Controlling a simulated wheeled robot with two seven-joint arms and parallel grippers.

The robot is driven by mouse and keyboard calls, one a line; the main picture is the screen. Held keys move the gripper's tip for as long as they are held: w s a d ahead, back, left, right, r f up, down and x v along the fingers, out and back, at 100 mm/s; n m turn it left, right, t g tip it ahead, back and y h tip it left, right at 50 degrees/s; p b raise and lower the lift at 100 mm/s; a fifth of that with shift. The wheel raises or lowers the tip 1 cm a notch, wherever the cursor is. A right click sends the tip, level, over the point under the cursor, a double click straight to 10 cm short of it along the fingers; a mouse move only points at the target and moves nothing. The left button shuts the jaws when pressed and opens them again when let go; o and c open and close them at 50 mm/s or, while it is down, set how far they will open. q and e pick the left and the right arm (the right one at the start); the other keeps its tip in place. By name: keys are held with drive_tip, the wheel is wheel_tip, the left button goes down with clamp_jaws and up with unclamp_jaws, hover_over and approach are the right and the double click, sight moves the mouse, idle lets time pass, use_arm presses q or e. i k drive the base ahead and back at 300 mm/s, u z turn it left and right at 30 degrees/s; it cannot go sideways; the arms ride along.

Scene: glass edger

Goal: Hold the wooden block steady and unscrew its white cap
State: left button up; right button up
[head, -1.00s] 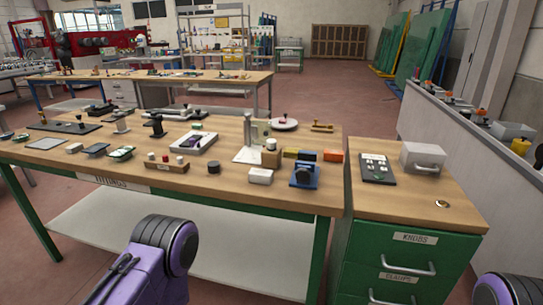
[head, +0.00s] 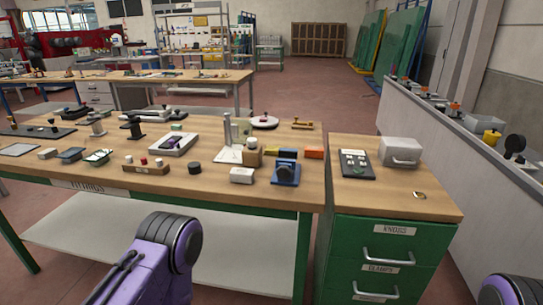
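The wooden block (head: 253,158) stands on the wood-topped bench, right of its middle and towards the right end. A small white cap (head: 252,144) sits on top of it; its thread is hidden. The block is small and far off in this view. Neither of my grippers is in view. Only purple links of my own arms show at the bottom edge, well in front of the bench and apart from the block.
A white box (head: 242,175) and a blue fixture with a dark knob (head: 286,172) stand in front of the block. A grey metal post (head: 228,130) rises behind it. A green drawer cabinet (head: 390,255) adjoins the bench on the right. Floor shows between the benches.

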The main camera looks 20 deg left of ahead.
sight(251, 157)
drive_tip(key=z, duration=2.65)
drive_tip(key=k, duration=1.7)
drive_tip(key=u, duration=2.15)
